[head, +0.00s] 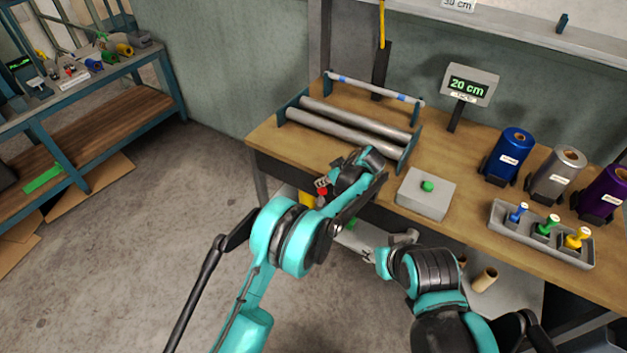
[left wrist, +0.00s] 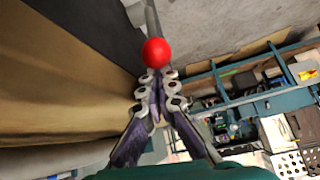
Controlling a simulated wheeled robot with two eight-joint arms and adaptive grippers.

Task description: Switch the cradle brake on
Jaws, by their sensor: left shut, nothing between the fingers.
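The roller cradle (head: 352,127) lies at the table's back left, with two grey rollers between dark blue end plates. The brake lever's red knob (head: 323,191) shows small beside my left gripper (head: 321,184), at the table's front edge. In the left wrist view the red knob (left wrist: 156,52) sits on a grey rod, just beyond the fingertips of my left gripper (left wrist: 158,78). The fingers are shut with nothing between them. I cannot tell whether they touch the knob. My left arm hides part of the lever.
A grey box with a green button (head: 428,186) stands right of the cradle. A display (head: 468,85) reads 20 cm. Blue, silver and purple foil rolls (head: 510,155) stand at right behind a grey tray (head: 497,222) of stamps. A blue-framed rack (head: 80,95) stands at far left.

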